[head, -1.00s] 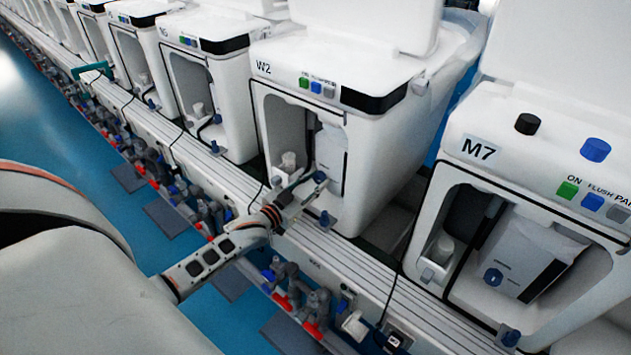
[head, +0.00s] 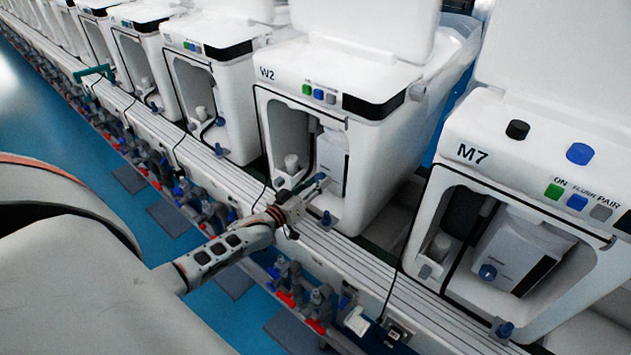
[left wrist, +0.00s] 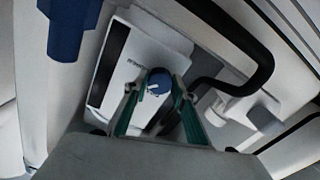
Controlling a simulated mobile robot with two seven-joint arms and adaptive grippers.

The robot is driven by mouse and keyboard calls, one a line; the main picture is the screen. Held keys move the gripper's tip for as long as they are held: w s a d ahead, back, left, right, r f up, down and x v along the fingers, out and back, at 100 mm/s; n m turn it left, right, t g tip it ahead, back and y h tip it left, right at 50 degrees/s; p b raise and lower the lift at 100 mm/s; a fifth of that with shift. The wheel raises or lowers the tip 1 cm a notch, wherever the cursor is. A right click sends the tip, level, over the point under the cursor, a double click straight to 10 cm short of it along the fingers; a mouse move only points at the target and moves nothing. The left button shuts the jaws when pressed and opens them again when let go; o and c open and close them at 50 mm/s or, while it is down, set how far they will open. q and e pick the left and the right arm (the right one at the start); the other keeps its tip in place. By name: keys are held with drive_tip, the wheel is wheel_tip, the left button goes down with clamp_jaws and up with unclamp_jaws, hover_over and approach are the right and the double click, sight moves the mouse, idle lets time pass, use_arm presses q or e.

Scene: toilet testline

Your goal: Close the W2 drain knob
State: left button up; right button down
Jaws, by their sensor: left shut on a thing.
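The W2 unit (head: 315,85) is a white toilet test station with an open front bay. Its drain knob (head: 321,177) is a small blue knob on the white box inside the bay. The knob (left wrist: 159,82) also shows in the left wrist view, with a pale mark on its face. My left gripper (head: 312,185) reaches into the bay from the front left. In the left wrist view its green-padded fingers (left wrist: 157,100) are on either side of the knob, shut on it. My right gripper is not in view.
Another blue knob (head: 326,220) stands at the bay's front lip; a large blue part fills the wrist view's upper left. A white cup (head: 291,162) and black hose are nearby. Pipes and valves (head: 290,290) run below the rail.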

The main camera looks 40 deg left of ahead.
use_arm(q)
drive_tip(key=n, duration=0.5)
drive_tip(key=shift+n+p, duration=0.3)
drive_tip(key=shift+p, duration=0.1)
drive_tip(key=shift+n, duration=1.6)
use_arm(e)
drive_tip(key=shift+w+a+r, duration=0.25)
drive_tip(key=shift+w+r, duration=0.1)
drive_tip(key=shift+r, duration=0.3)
use_arm(q)
drive_tip(key=o, duration=1.1)
drive_tip(key=shift+s, duration=0.1)
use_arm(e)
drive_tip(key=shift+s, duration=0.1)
